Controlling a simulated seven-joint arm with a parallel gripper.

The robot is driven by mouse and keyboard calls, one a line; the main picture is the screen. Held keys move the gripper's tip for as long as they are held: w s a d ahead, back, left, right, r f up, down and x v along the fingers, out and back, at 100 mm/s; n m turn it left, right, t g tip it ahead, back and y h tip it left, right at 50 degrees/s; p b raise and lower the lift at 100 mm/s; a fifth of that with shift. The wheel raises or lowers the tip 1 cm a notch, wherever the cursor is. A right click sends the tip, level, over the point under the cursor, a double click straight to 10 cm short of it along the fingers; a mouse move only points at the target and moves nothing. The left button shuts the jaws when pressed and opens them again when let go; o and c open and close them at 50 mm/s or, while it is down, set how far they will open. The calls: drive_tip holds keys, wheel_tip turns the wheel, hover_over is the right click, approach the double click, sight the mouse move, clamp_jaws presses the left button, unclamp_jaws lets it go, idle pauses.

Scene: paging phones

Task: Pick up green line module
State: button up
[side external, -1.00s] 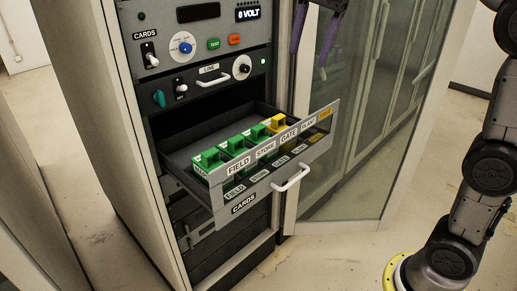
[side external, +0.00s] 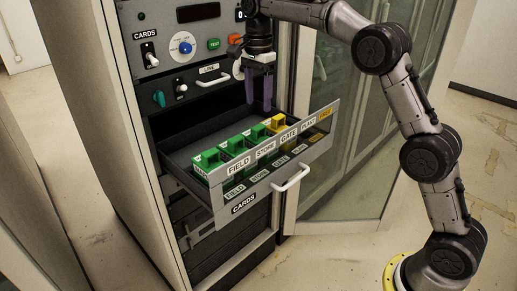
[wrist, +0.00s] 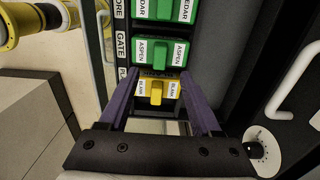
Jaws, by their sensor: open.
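An open drawer (side external: 250,185) marked CARDS holds a row of green modules, with a yellow one at its far right end. The green modules are a left one (side external: 208,161), a middle one (side external: 234,147) and a right one (side external: 259,133). The yellow module (side external: 279,122) stands by them. In the wrist view, a green module labelled CEDAR (wrist: 165,10) and one labelled ASPEN (wrist: 160,51) lie ahead of the yellow module labelled BLANK (wrist: 157,92). My gripper (side external: 258,106) is open and empty above the drawer. Its purple fingers (wrist: 157,78) straddle the yellow module in the wrist picture.
The cabinet panel above has a blue dial (side external: 186,47), switches and a LINE handle (side external: 213,81). A drawer handle (side external: 292,178) sticks out in front. An open glass door (side external: 360,160) stands to the right. The drawer's back left floor is bare.

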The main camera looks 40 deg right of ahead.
sight(258, 126)
wheel_tip(258, 126, down, 9)
drive_tip(key=shift+f, duration=0.1)
clamp_jaws()
idle(0.7)
idle(1.1)
